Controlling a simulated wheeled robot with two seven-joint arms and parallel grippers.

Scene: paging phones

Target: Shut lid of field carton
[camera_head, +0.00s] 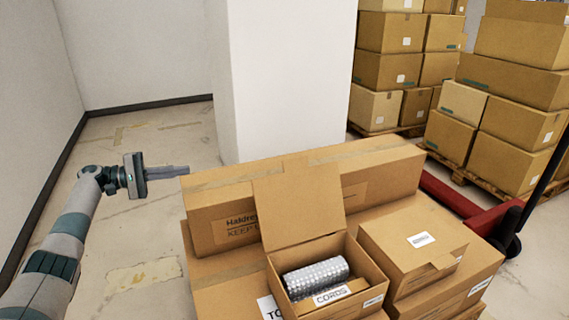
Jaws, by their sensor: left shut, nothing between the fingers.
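The field carton (374,287) is a small open cardboard box on top of larger cartons, near the bottom middle. Its lid (299,205) stands up at the back, leaning a little backward. Inside lie a silvery bubble-wrapped roll (316,278) and a small box labelled CORDS (333,296). My left gripper (188,170) is shut and empty, to the left of the lid and apart from it, near the left end of the long carton behind. My right gripper is not in view.
A long carton (390,173) lies behind the lid. A closed carton (410,241) sits right of the open one. A white pillar (290,80) stands behind. A red pallet jack (462,205) and stacked cartons (515,125) are at right. The floor at left is clear.

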